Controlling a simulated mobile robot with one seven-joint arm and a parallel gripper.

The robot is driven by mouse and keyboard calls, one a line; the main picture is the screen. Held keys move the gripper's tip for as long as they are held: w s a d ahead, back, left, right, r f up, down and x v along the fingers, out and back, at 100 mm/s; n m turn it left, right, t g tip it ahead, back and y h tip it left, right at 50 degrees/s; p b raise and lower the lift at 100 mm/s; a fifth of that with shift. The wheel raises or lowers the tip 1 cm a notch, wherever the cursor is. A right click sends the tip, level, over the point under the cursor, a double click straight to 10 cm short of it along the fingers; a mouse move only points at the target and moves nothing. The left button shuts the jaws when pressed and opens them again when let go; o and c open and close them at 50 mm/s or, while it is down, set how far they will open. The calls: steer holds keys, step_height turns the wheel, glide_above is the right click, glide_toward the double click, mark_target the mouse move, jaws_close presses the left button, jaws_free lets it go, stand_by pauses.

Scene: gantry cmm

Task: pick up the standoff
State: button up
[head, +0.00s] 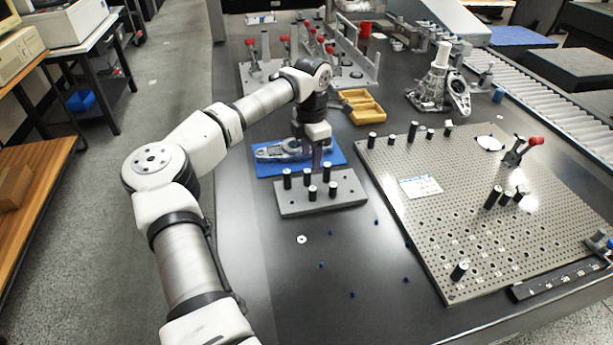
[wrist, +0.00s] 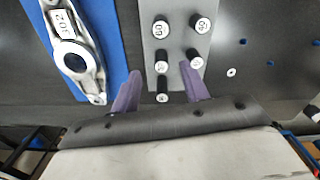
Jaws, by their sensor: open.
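Several black cylindrical standoffs with white numbered tops stand upright on a grey block (head: 348,190); one is the front standoff (head: 312,193). In the wrist view, one standoff marked 60 (wrist: 160,29) stands ahead of the fingertips. Another standoff (wrist: 162,85) appears between the fingers in the picture; I cannot tell if it is at their height. My gripper (wrist: 158,76) is open with purple fingers and holds nothing. In the head view my gripper (head: 317,156) points down above the back of the block. More standoffs, such as one at the front (head: 459,271), stand on a perforated plate (head: 440,230).
A metal casting (wrist: 83,62) lies on a blue mat (head: 265,171) beside the block. A yellow tray (head: 362,106) and a fixture with red clamps (head: 305,60) stand behind. A white washer (head: 302,239) and small blue pieces lie on the otherwise clear front table.

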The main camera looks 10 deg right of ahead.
mark_target(307, 170)
steer(key=shift+f, duration=0.7)
steer(key=f, duration=0.2)
steer(key=a+f+p, duration=0.1)
steer(key=f, duration=0.1)
steer(key=shift+s+f, duration=0.1)
steer(key=shift+s, duration=0.05)
steer(key=shift+f, duration=0.55)
jaws_close()
